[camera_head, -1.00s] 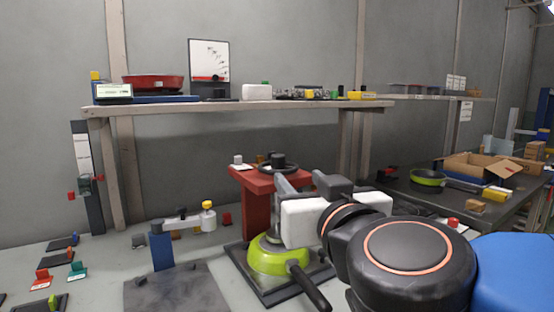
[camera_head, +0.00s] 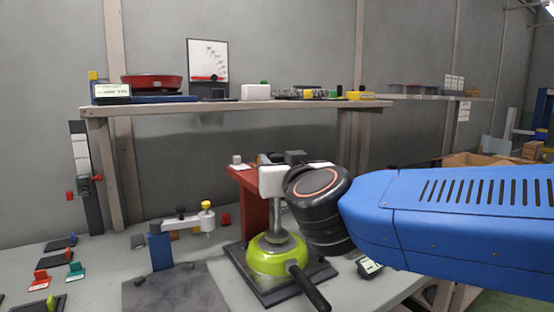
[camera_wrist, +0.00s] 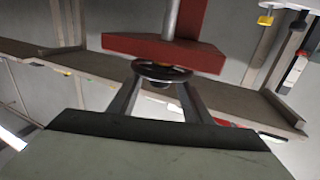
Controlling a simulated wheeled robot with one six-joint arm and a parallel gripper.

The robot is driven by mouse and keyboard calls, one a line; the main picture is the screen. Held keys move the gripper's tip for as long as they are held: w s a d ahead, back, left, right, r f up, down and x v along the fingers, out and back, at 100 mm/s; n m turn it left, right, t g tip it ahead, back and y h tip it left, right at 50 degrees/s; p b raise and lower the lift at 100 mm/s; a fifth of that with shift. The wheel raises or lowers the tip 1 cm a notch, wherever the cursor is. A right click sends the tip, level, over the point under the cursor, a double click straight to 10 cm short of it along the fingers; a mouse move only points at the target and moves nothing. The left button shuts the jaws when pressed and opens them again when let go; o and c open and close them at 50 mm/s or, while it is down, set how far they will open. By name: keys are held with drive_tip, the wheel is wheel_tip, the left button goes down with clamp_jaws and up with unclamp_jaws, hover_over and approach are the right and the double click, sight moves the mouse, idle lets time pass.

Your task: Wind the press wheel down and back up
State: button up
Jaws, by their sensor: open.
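The press is a red frame (camera_head: 252,208) on a dark base plate (camera_head: 300,288), with a grey ram coming down on a green pan (camera_head: 268,258) whose black handle points to the lower right. In the wrist view the dark round press wheel (camera_wrist: 165,70) sits against the red frame (camera_wrist: 165,50), with a grey shaft beyond. My gripper (camera_wrist: 160,84) is open, its two fingers apart with their tips close to the wheel's rim. I cannot tell whether they touch it. In the head view my white gripper body and wrist cover most of the wheel.
A shelf (camera_head: 230,106) with a red pan (camera_head: 152,82), a gauge board (camera_head: 208,58) and small parts stands behind. A blue post with an arm (camera_head: 160,245) stands left of the press. A small device (camera_head: 369,267) lies right of the base plate.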

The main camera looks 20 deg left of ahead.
drive_tip(key=shift+x, duration=1.35)
drive_tip(key=c, duration=1.1)
drive_tip(key=shift+o, duration=0.2)
drive_tip(key=shift+s+a+m, duration=0.1)
drive_tip(key=shift+m, duration=0.2)
